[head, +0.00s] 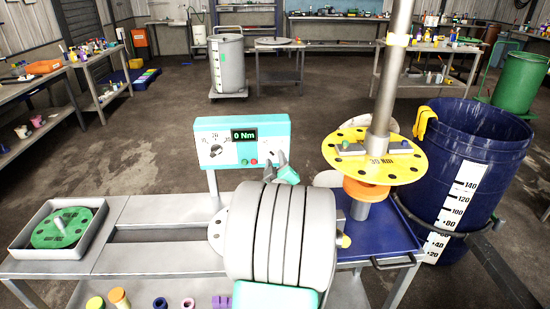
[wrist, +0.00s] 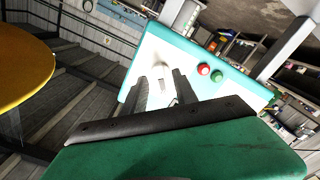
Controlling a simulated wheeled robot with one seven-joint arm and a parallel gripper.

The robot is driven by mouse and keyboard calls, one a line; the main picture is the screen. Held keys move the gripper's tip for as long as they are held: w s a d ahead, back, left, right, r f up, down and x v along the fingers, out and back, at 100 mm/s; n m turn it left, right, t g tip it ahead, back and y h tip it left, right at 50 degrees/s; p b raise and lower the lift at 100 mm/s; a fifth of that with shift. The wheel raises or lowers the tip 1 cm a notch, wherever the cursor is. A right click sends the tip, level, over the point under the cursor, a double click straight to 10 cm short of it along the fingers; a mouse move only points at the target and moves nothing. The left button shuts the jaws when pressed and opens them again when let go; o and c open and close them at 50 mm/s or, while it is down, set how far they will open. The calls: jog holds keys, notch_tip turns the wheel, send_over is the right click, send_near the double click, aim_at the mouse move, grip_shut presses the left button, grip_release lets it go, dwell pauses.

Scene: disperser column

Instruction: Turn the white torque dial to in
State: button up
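The turquoise control panel (head: 243,139) stands on a post behind the bench. Its torque dial (head: 216,151) is on the left of its face, small and pale with dark marks and numbers around it. I cannot read its pointer clearly. The green display (head: 244,135) reads 0 Nm. My gripper (head: 275,163) is at the panel's lower right, to the right of the dial and apart from it.
Red and green buttons (wrist: 210,72) sit near the fingers. A yellow disc (head: 345,170) on a steel shaft (head: 393,80) stands to the right, before a dark blue barrel (head: 470,150). A tray (head: 28,240) with a green disc (head: 68,228) is on the bench's left.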

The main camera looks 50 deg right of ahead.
jog(key=shift+w+d, duration=0.5)
jog(key=shift+d, duration=0.05)
jog(key=shift+c, duration=0.4)
grip_shut()
